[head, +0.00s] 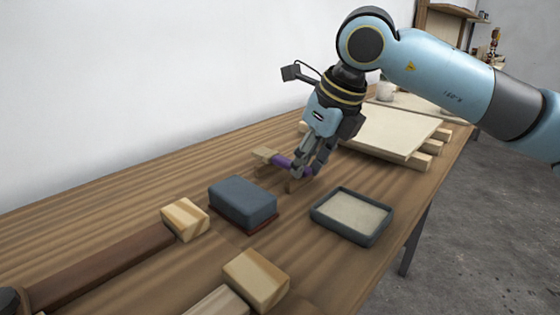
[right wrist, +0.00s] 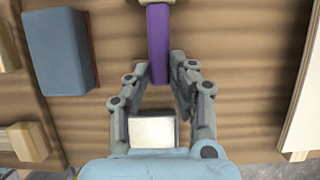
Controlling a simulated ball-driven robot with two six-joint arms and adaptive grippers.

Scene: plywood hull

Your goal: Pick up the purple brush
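The purple brush (head: 283,162) has a purple handle and a pale wooden-looking head that points away to the left. In the right wrist view its handle (right wrist: 158,35) runs from the top edge down between the fingers. Its head is mostly cut off there. My right gripper (head: 304,168) reaches down over the near end of the handle. My left gripper is not in view.
A dark blue-grey block (head: 242,202) lies left of the brush. A shallow grey tray (head: 325,216) with pale contents is at the right. Wooden blocks (head: 185,219) and a brown beam (head: 100,265) are nearer. A pale board (head: 390,130) on battens is behind. The white wall borders the bench.

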